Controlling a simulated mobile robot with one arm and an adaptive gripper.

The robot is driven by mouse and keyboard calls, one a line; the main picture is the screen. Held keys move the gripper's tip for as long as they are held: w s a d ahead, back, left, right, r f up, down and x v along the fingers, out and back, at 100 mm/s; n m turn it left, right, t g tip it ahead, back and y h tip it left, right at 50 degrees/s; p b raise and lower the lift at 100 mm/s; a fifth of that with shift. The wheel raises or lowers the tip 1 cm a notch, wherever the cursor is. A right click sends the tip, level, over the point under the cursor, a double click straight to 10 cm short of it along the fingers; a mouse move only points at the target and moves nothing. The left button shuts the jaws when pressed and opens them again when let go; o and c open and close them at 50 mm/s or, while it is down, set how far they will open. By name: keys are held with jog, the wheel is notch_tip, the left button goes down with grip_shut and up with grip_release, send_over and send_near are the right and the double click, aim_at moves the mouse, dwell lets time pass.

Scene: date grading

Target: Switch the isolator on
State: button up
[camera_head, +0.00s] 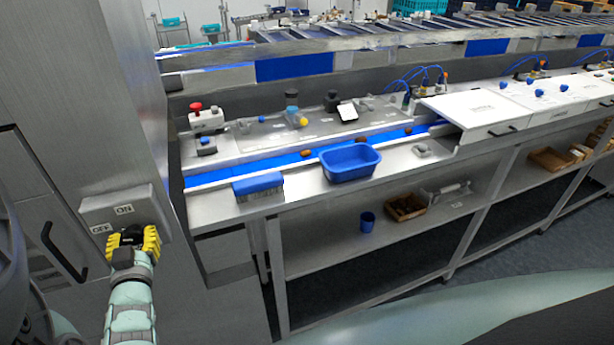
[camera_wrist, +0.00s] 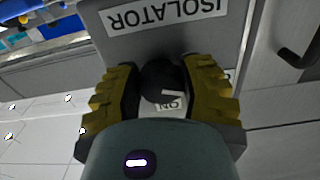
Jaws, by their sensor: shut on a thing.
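The isolator (camera_head: 148,197) is a grey box on the steel cabinet front at the left of the head view. Its OFF label (camera_head: 101,229) is at the left and its ON label (camera_head: 124,209) at the top. My gripper (camera_head: 133,240) has its yellow fingers shut on the black rotary knob (camera_wrist: 163,78), one on each side. In the wrist view the picture is upside down. The ISOLATOR plate (camera_wrist: 165,15) is at the top and ON is below the knob. A white mark at the knob's edge lies close to ON; its exact angle is hard to tell. OFF is mostly hidden.
A black cabinet handle (camera_head: 62,250) is left of and below the isolator. To the right, a steel bench holds a blue tub (camera_head: 350,163), a blue brush (camera_head: 258,185) and a red-buttoned box (camera_head: 205,118) beside a blue conveyor.

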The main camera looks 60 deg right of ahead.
jog(key=shift+c, duration=0.6)
jog(key=shift+f, duration=0.1)
jog(key=shift+b, duration=0.35)
jog(key=shift+f+m+b, duration=0.15)
jog(key=shift+m+b, duration=0.2)
jog(key=shift+m, duration=0.05)
jog(key=m+b, duration=0.2)
jog(key=b, duration=0.2)
jog(key=shift+f+m+b, duration=0.2)
jog(key=shift+m+b, duration=0.2)
jog(key=m+b, duration=0.2)
jog(key=b, duration=0.1)
jog(key=shift+m+b, duration=0.3)
jog(key=shift+m, duration=0.1)
jog(key=m+b, duration=0.2)
jog(key=b, duration=0.1)
jog(key=m+b, duration=0.1)
jog(key=m, duration=0.1)
jog(key=shift+w+a+r, duration=0.15)
jog(key=shift+r, duration=0.15)
jog(key=shift+r+m+b, duration=0.2)
jog(key=shift+m+b, duration=0.9)
jog(key=shift+m, duration=0.6)
